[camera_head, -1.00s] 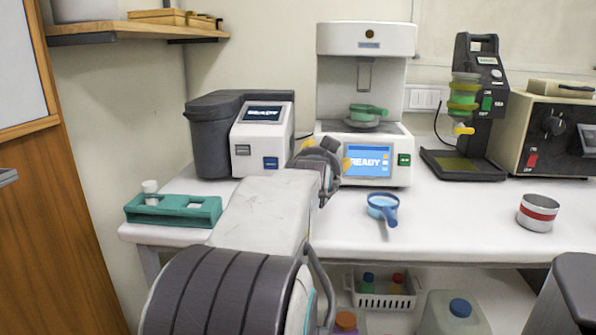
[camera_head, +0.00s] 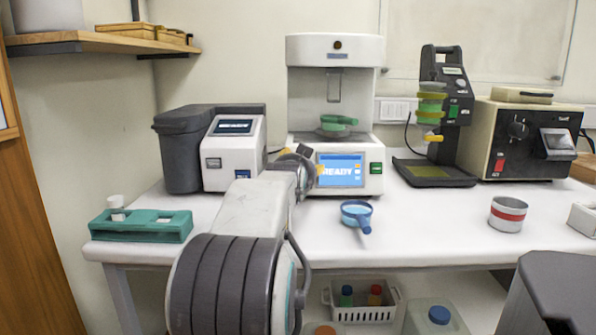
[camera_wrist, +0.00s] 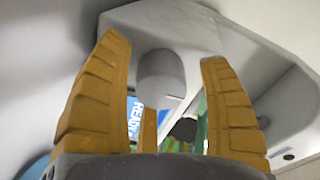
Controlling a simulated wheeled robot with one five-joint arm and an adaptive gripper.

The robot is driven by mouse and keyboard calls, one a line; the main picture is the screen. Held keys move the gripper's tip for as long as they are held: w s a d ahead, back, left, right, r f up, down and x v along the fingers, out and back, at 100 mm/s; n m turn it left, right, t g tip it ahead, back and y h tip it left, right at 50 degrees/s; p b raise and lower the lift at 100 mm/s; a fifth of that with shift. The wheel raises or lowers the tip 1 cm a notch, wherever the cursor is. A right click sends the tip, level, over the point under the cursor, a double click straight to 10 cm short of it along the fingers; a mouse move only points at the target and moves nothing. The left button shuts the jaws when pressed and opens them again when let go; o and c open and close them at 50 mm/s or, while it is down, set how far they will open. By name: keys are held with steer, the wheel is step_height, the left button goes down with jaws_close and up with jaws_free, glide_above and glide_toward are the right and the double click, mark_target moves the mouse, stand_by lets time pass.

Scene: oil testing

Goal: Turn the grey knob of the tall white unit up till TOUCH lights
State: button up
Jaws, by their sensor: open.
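The tall white unit (camera_head: 378,110) stands at the back middle of the bench. Its blue screen (camera_head: 345,177) reads READY. A green dish with a handle (camera_head: 341,120) sits on its stage. In the wrist view a grey cylindrical knob (camera_wrist: 161,76) shows on the unit's side, between and beyond my fingers. My gripper (camera_head: 308,164) is at the unit's lower left, partly covering the screen's left edge. The knob is hidden in the head view. In the wrist view my gripper (camera_wrist: 165,52) is open, ochre fingers on either side of the knob, with no clear contact.
A smaller white-and-grey unit (camera_head: 222,178) stands close left of my gripper. A blue cup with a handle (camera_head: 357,211) is in front of the tall unit. A green rack (camera_head: 172,232) is at left, a red-banded tin (camera_head: 507,222) at right. Bench between cup and tin is clear.

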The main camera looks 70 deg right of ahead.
steer(key=c, duration=1.2)
steer(key=shift+f+m, duration=0.1)
steer(key=shift+m, duration=0.2)
steer(key=m, duration=0.3)
steer(key=shift+m+y+b, duration=0.3)
steer(key=shift+b, duration=0.1)
steer(key=m, duration=0.4)
steer(key=shift+w+r+m+p, duration=0.15)
steer(key=shift+r+m+p, duration=0.1)
steer(key=shift+m+p, duration=0.15)
steer(key=shift+r, duration=0.1)
